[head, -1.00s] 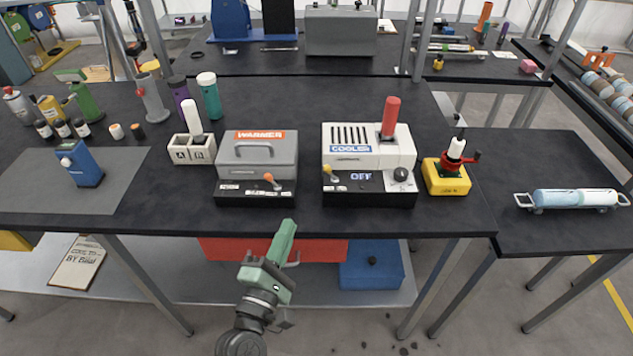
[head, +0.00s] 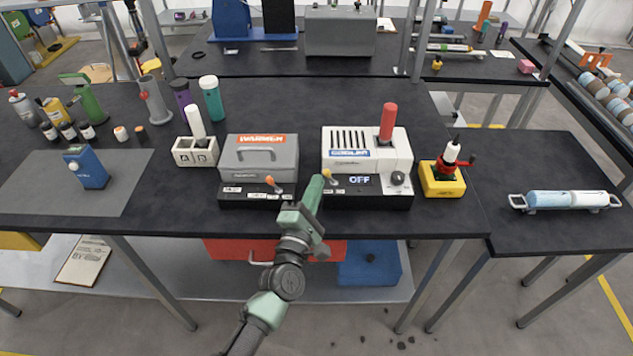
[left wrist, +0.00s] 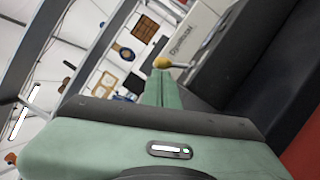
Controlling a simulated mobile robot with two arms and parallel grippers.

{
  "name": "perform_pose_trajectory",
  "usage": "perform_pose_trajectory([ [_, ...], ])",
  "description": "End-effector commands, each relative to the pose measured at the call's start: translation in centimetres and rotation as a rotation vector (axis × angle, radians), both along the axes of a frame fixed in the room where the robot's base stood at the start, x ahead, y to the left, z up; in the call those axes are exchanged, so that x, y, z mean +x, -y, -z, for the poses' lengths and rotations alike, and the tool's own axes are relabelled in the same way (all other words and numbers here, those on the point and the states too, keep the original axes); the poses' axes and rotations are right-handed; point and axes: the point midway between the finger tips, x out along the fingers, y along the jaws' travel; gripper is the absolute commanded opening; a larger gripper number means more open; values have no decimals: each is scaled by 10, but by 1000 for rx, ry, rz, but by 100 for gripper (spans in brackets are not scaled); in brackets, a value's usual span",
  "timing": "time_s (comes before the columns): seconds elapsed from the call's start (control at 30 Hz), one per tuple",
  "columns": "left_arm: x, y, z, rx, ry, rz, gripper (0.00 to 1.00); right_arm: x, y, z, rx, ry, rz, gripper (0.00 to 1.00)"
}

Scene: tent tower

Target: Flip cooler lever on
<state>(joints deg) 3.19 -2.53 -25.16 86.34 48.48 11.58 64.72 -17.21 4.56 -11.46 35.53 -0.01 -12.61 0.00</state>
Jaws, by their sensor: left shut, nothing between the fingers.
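The cooler (head: 345,139) is a white box with a black front panel on the table, labelled COOLER. Its display (head: 359,180) reads OFF. Its yellow-orange-tipped lever (head: 327,173) is at the left end of the panel; the knob also shows in the left wrist view (left wrist: 163,62). My left gripper (head: 318,181) is shut and empty, with its tips just below and left of the lever knob in the head view. In the left wrist view the closed fingers (left wrist: 163,82) end very close to the knob; I cannot tell whether they touch. My right gripper is not in view.
The grey warmer (head: 258,157) stands just left of the cooler, with its own orange-tipped lever (head: 271,181). A red tube (head: 388,120) stands in the cooler's top. A yellow-based device (head: 441,180) stands close on the right.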

Motion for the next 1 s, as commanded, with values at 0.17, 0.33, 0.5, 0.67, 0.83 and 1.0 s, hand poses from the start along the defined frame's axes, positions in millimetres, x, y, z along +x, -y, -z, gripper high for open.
perform_pose_trajectory([
  [0.17,1,2,-1,1,0,0,0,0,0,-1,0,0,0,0],
  [0.33,1,2,-1,1,1,1,0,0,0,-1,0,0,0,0],
  [0.5,1,2,-2,12,0,0,0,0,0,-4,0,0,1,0],
  [0.67,1,3,-4,49,-1,0,0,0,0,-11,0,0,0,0],
  [0.83,1,3,-4,72,0,1,0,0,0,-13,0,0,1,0],
  [1.0,1,4,-6,99,-1,0,0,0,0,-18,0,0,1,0],
])
